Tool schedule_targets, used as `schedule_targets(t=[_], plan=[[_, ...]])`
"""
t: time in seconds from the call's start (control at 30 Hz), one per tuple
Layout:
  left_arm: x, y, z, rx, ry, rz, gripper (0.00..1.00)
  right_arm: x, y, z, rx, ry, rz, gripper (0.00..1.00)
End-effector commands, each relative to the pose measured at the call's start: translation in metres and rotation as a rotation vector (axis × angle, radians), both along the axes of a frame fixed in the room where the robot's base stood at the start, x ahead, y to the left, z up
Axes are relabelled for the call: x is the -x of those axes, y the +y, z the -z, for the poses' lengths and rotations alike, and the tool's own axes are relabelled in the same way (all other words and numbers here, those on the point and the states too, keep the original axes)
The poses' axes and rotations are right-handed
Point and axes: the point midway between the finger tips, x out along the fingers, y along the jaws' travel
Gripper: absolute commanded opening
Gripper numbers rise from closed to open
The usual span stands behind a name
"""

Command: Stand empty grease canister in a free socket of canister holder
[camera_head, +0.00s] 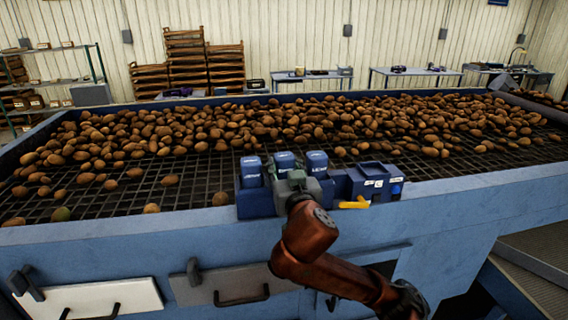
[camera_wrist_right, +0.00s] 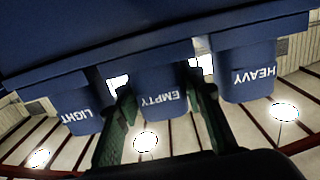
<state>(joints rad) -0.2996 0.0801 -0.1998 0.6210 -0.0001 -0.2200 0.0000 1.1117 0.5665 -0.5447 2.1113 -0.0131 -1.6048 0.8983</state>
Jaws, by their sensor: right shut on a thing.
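Three blue canisters stand in a row in the head view, above a blue holder (camera_head: 255,204) on the grader's near edge. The wrist view shows their labels upside down: LIGHT (camera_wrist_right: 77,110), EMPTY (camera_wrist_right: 158,92) and HEAVY (camera_wrist_right: 250,75). The empty canister (camera_head: 285,160) is the middle one. My right gripper (camera_head: 292,178) is shut on it, one finger on each side in the wrist view (camera_wrist_right: 162,98). Its lower end meets the blue body in that view; I cannot tell how deep it sits. My left gripper is not in view.
A blue box (camera_head: 376,181) with labelled fronts stands just right of the holder, with a yellow piece (camera_head: 355,203) before it. Many potatoes (camera_head: 240,125) lie on the dark mesh behind. The blue ledge (camera_head: 470,192) farther right is clear.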

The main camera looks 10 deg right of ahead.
Motion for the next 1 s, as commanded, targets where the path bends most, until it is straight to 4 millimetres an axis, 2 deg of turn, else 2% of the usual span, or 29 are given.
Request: schedule_targets(t=[0.37,0.4,0.63,1.0], plan=[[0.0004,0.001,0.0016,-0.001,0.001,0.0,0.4,0.0006,0.0004,0.0054,-0.001,-0.002,-0.001,0.11],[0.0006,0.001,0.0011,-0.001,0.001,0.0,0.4,0.0005,0.0003,0.0049,-0.001,-0.002,-0.001,0.38],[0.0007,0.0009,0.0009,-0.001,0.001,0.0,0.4,0.0006,0.0003,0.0044,-0.001,-0.002,-0.001,0.53],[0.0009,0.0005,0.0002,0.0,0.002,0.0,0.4,0.0043,0.001,0.0012,-0.001,-0.003,-0.003,0.53]])
